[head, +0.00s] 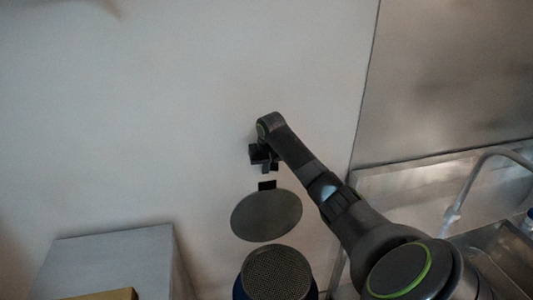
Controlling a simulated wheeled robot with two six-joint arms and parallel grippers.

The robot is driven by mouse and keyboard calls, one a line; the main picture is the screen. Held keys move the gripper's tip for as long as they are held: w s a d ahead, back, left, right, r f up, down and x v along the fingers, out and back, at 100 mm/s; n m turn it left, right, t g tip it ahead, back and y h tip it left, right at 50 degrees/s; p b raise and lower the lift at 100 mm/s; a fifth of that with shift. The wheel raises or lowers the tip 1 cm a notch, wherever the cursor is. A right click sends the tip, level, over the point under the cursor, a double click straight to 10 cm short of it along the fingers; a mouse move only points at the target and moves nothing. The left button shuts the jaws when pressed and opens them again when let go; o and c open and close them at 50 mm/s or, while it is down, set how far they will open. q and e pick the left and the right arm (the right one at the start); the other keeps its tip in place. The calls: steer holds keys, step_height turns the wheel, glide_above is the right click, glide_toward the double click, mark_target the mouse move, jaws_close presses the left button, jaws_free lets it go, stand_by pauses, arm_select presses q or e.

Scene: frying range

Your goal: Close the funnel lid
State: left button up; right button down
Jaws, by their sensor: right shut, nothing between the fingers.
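The funnel lid (266,215) is a dark grey round disc with a small black tab at its top. It stands raised near the pale wall, above and behind the funnel. The funnel (277,274) shows at the bottom edge as a round dark mesh top with a blue rim; its lower part is out of view. My right gripper (268,168) is just above the lid's tab, shut and empty, with a small visible gap between it and the tab. My left gripper is not in view.
A grey metal box (115,260) stands at the lower left, with a brown object (105,295) at its front. A sink (495,255) with a curved faucet (462,195) is at the right. The pale wall (150,120) is bare.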

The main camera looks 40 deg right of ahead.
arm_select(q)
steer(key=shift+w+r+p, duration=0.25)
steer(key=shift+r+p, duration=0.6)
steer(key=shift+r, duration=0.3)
arm_select(e)
steer(key=shift+s+a+r, duration=0.15)
steer(key=shift+s+a, duration=0.25)
steer(key=shift+s, duration=0.4)
steer(key=shift+s+a+r, duration=0.1)
steer(key=shift+s+a, duration=0.3)
steer(key=shift+s, duration=0.4)
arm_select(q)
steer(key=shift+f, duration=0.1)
arm_select(e)
steer(key=shift+f, duration=0.1)
